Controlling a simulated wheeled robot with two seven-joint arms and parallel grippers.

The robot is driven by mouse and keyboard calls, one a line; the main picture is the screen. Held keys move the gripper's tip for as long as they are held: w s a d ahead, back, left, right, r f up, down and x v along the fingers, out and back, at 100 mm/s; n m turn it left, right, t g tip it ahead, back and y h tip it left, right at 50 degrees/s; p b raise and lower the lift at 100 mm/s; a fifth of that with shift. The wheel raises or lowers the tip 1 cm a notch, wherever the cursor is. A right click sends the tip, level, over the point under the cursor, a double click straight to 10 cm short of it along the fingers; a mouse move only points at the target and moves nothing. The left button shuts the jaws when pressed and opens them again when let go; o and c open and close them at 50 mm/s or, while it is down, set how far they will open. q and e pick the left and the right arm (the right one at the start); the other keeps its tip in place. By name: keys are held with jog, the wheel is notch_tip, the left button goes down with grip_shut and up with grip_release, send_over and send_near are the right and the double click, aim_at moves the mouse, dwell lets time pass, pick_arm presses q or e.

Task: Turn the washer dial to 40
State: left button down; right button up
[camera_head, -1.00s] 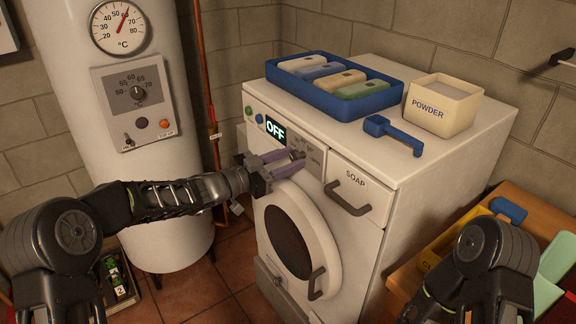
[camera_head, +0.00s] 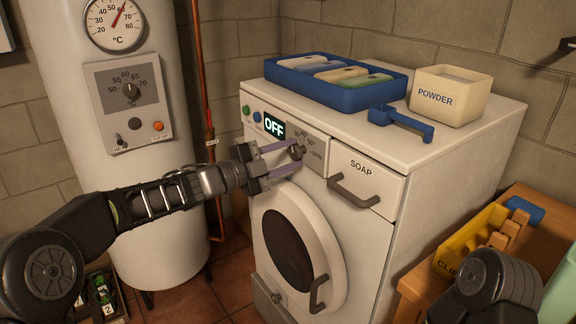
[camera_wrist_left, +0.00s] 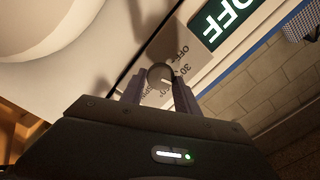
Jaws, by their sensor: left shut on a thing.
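The white washer (camera_head: 400,185) stands in the middle of the head view. Its dial (camera_head: 296,152) is on the front panel, right of a lit display (camera_head: 274,127) that reads OFF. My left gripper (camera_head: 288,158) reaches in from the left, with its fingers shut on the dial. In the left wrist view the dial (camera_wrist_left: 160,76) sits between the two fingers, with printed marks OFF and 30 beside it. The fingers hide part of the dial and some marks. My right arm shows at the lower right; its gripper is out of frame.
The soap drawer (camera_head: 362,176) with its handle is right of the dial, and the round door (camera_head: 290,250) is below. A blue tray (camera_head: 345,98), a powder box (camera_head: 447,97) and a blue scoop (camera_head: 400,121) sit on top. A boiler (camera_head: 130,180) stands left.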

pick_arm(q)
jog(key=shift+f+m+b, duration=0.15)
jog(key=shift+m+b, duration=0.9)
jog(key=shift+m, duration=0.55)
jog(key=c, duration=0.9)
grip_release()
jog(key=v, duration=0.7)
jog(key=shift+s+a, duration=0.25)
jog(key=shift+a, duration=0.05)
